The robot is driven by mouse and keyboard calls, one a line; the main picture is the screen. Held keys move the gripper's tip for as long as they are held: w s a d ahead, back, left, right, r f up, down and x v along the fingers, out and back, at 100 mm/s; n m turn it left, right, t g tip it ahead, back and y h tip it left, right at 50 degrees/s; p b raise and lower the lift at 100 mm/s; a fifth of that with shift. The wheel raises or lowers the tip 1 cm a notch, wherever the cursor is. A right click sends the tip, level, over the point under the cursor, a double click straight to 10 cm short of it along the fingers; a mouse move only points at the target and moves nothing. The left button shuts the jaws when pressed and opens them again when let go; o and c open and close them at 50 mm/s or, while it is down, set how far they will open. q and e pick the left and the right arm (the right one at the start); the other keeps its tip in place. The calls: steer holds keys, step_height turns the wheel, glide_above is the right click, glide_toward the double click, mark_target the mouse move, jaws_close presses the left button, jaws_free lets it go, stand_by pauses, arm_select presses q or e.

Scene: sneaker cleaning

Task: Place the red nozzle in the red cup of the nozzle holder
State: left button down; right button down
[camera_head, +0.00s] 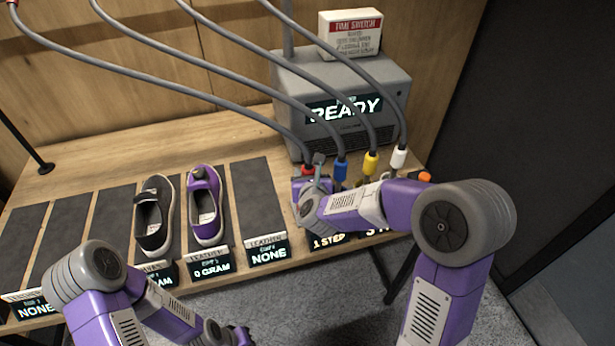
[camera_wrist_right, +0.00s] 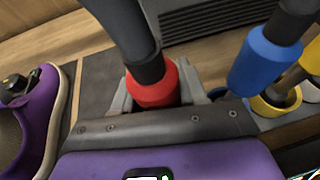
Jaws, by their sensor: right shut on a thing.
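The red nozzle (camera_head: 307,170) hangs on the end of a grey hose at the left of the row of nozzles. It also shows in the right wrist view (camera_wrist_right: 153,86), between the two grey fingers of my right gripper (camera_wrist_right: 165,95), which is shut on it. In the head view my right gripper (camera_head: 314,178) is at the nozzle holder, in front of the grey machine. The red cup is hidden behind my gripper and arm. My left gripper (camera_head: 238,336) is low at the bottom edge, away from the table; its finger gap is unclear.
The blue nozzle (camera_wrist_right: 262,60) is close to the right of my right gripper, with the yellow cup (camera_wrist_right: 277,101) beyond it. Yellow (camera_head: 371,162) and white (camera_head: 398,157) nozzles stand further right. A purple sneaker (camera_head: 206,205) and a black sneaker (camera_head: 153,217) stand on mats to the left.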

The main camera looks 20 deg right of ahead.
steer(key=shift+r, duration=0.1)
steer(key=c, duration=0.6)
jaws_free()
steer(key=shift+f, duration=0.2)
steer(key=shift+s+r, duration=0.2)
steer(key=shift+r, duration=0.15)
steer(key=p+v, duration=0.1)
steer(key=v, duration=1)
steer(key=shift+s, duration=0.25)
